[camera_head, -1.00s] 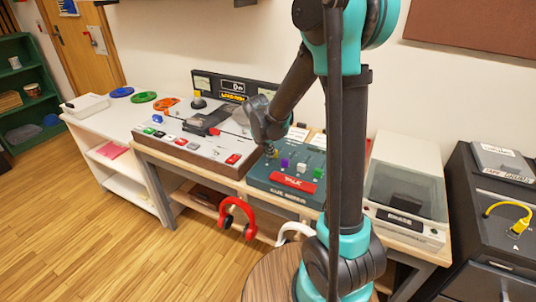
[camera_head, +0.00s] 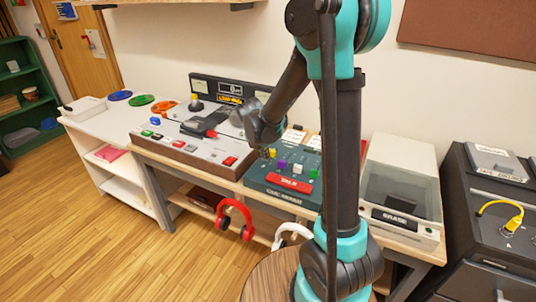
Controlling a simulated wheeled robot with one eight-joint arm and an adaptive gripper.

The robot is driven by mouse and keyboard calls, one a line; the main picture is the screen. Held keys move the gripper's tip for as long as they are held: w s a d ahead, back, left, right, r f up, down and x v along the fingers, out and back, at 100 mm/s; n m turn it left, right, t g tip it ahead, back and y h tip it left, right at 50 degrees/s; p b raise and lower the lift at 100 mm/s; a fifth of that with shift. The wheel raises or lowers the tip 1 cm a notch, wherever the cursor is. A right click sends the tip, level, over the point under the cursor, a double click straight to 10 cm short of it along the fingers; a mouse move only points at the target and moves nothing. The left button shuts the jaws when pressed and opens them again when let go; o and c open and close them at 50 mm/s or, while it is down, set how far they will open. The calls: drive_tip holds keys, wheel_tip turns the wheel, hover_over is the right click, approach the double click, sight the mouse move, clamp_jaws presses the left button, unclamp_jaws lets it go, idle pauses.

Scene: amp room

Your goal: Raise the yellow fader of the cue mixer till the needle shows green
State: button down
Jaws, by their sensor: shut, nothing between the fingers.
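The cue mixer (camera_head: 262,187) is a dark teal console with a red front bar, on the wooden bench just left of my arm. Its yellow fader (camera_head: 272,153) is the leftmost of several coloured faders, beside purple, white and green ones. My gripper (camera_head: 264,146) is shut and empty at the mixer's back left, close to the yellow fader. I cannot tell whether they touch, as my dark wrist hides most of the fingers. Pale panels (camera_head: 293,137) stand at the mixer's back edge. No needle or green zone can be read there.
A large grey console (camera_head: 165,146) with coloured buttons and a black meter panel (camera_head: 222,88) adjoins on the left. A clear-lidded box labelled ERASE (camera_head: 404,222) stands right. Red headphones (camera_head: 233,212) and white headphones (camera_head: 291,232) hang below the bench front. A shelf overhangs behind.

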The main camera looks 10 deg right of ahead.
drive_tip(key=s+v, duration=0.1)
drive_tip(key=v, duration=0.8)
drive_tip(key=r+m, duration=0.1)
drive_tip(key=m, duration=1.8)
hover_over(272, 153)
drive_tip(key=s+a, duration=0.2)
drive_tip(key=w+d+m, duration=0.4)
drive_tip(key=w+m, duration=0.1)
drive_tip(key=m, duration=1.2)
drive_tip(key=x, duration=0.9)
drive_tip(key=shift+a+f, duration=0.25)
drive_tip(key=shift+a, duration=0.05)
drive_tip(key=shift+s+a+f, duration=0.2)
drive_tip(key=shift+s, duration=0.05)
drive_tip(key=shift+s+a, duration=0.45)
drive_tip(key=shift+s, duration=0.25)
drive_tip(key=shift+s+a, duration=0.45)
drive_tip(key=shift+s, duration=0.3)
